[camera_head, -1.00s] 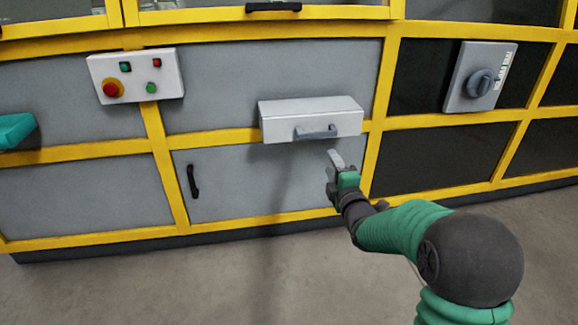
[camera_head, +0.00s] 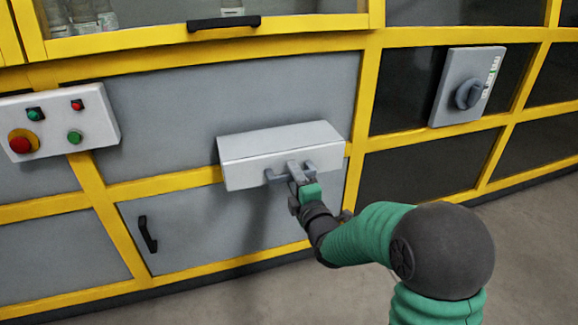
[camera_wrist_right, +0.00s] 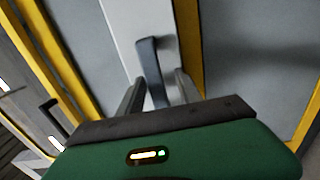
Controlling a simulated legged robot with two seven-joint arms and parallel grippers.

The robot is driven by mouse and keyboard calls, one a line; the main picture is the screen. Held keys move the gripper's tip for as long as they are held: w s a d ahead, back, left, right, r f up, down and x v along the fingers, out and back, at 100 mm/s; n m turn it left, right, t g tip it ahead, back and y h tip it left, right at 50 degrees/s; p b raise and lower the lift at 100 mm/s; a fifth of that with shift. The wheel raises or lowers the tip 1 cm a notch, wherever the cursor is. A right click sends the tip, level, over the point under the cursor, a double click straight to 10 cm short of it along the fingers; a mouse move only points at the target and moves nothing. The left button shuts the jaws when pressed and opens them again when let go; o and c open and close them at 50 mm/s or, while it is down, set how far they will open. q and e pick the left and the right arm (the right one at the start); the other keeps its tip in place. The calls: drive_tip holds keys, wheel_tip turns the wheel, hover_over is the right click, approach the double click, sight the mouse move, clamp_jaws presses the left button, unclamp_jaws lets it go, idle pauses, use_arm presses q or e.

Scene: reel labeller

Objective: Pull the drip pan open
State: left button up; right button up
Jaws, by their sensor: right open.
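The drip pan (camera_head: 270,150) is a white box-shaped drawer front on the yellow-framed machine. It has a grey bar handle (camera_head: 275,177) on its front face, partly covered by my gripper. My right gripper (camera_head: 297,170) is at the handle. In the right wrist view the handle (camera_wrist_right: 151,62) runs in between the two open fingers (camera_wrist_right: 158,90), with gaps on both sides. The pan front (camera_wrist_right: 126,30) shows behind it. My left gripper is not in the head view.
A control box with buttons (camera_head: 60,120) is at the left. A rotary switch (camera_head: 468,92) is at the right. The floor in front is clear.

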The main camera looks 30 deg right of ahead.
drive_tip(key=shift+a+r, duration=0.25)
drive_tip(key=shift+a, duration=0.05)
drive_tip(key=shift+d+f, duration=0.1)
drive_tip(key=shift+d, duration=0.05)
clamp_jaws()
drive_tip(key=shift+s+f, duration=0.1)
idle(1.0)
